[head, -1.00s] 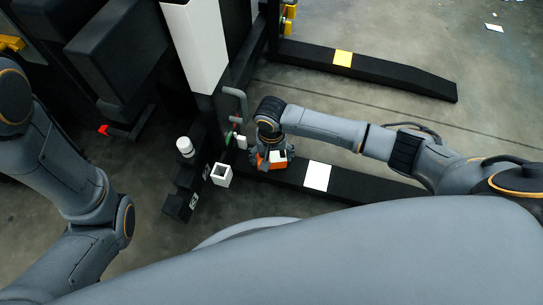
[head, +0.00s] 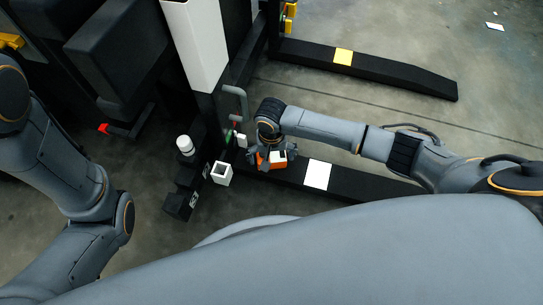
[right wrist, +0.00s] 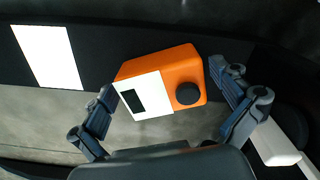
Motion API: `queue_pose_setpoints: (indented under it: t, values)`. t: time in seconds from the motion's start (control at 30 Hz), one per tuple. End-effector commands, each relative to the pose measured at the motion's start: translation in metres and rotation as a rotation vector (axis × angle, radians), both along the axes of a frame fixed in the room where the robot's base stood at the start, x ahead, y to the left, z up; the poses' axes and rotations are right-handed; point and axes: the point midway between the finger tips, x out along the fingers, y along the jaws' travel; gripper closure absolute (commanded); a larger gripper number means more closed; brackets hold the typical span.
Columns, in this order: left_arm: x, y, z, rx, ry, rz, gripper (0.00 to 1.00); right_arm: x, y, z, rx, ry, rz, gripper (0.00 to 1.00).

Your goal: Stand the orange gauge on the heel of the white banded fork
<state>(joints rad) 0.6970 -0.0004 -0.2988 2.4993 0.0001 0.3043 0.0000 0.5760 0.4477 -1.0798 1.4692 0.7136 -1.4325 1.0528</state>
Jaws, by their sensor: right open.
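The orange gauge (head: 266,162) is a small box at the heel end of the black fork with a white band (head: 317,175). In the right wrist view the gauge (right wrist: 183,66) shows a white face with a dark window and a round black knob. Its underside is hidden, so I cannot tell how it touches the fork. My right gripper (head: 272,157) is above the gauge, its fingers spread. In the right wrist view this gripper (right wrist: 162,88) has a finger on each side of the gauge, with gaps visible. My left gripper is out of view.
A white open square holder (head: 221,174) and a white-capped cylinder (head: 185,146) are left of the gauge. A grey handle (head: 236,98) rises close behind my right wrist. The other fork, with a yellow band (head: 343,58), lies farther back; bare floor is between the forks.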

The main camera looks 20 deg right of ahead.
Motion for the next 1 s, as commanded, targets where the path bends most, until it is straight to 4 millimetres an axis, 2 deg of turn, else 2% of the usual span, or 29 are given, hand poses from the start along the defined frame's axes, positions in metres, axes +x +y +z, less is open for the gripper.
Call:
queue_pose_setpoints:
  t: [0.17,0.6,0.8,1.0]
  values:
    - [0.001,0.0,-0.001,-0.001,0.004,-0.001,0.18,0.001,0.001,0.015,0.002,-0.002,0.001,0.0]
    - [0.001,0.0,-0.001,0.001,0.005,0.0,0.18,0.0,0.001,0.101,0.003,-0.003,0.0,0.0]
    - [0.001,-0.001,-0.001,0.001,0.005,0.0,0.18,0.0,0.001,0.119,0.001,-0.002,0.0,0.0]
    - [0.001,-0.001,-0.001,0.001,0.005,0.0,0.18,0.0,0.0,0.121,0.001,-0.001,-0.001,0.0]
